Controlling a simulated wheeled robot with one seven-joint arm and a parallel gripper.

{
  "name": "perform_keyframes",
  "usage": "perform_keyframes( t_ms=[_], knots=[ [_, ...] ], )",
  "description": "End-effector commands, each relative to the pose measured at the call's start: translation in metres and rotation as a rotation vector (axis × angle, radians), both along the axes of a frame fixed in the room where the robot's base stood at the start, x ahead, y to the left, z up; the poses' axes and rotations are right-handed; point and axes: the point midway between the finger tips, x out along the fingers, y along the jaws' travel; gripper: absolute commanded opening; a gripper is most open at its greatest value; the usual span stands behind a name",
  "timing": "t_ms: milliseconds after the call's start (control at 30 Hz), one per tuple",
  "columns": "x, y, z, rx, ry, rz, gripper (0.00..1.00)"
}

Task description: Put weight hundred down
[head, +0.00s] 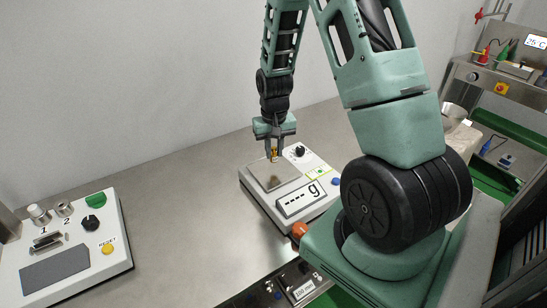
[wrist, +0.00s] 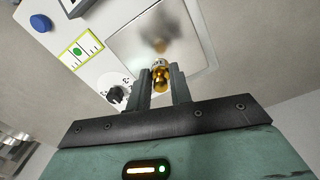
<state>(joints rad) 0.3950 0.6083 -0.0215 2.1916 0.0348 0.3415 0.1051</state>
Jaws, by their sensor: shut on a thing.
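My gripper (head: 274,155) is shut on a small brass-coloured weight (wrist: 161,79), which sits upright between the two grey fingers in the wrist view. In the head view the weight (head: 275,151) shows as a small yellow spot between the fingers. It is at the back part of the square metal plate (head: 268,182) of a white scale (head: 253,204). The plate (wrist: 190,40) also shows in the wrist view, with a blurred reflection near the weight. I cannot tell whether the weight touches the plate. The scale's display (head: 298,200) shows dashes and "g".
A white device (head: 115,262) with a grey pad, numbered metal parts and a yellow RESET button stands at the front left. The metal table (head: 180,195) between it and the scale is clear. A wall (head: 130,80) rises behind the table.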

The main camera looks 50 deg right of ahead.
Motion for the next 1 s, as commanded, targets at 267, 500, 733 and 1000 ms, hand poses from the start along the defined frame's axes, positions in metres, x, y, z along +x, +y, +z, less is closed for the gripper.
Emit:
perform_keyframes(
  t_ms=[267, 500, 733, 1000],
  knots=[
    [0.000, 0.000, -0.033, 0.001, 0.002, 0.000, 0.00],
    [0.000, 0.000, -0.034, -0.001, -0.001, 0.000, 0.00],
    [0.000, 0.000, -0.037, 0.000, 0.000, 0.000, 0.40],
    [0.000, 0.000, -0.037, 0.000, 0.000, 0.000, 0.43]
  ],
)
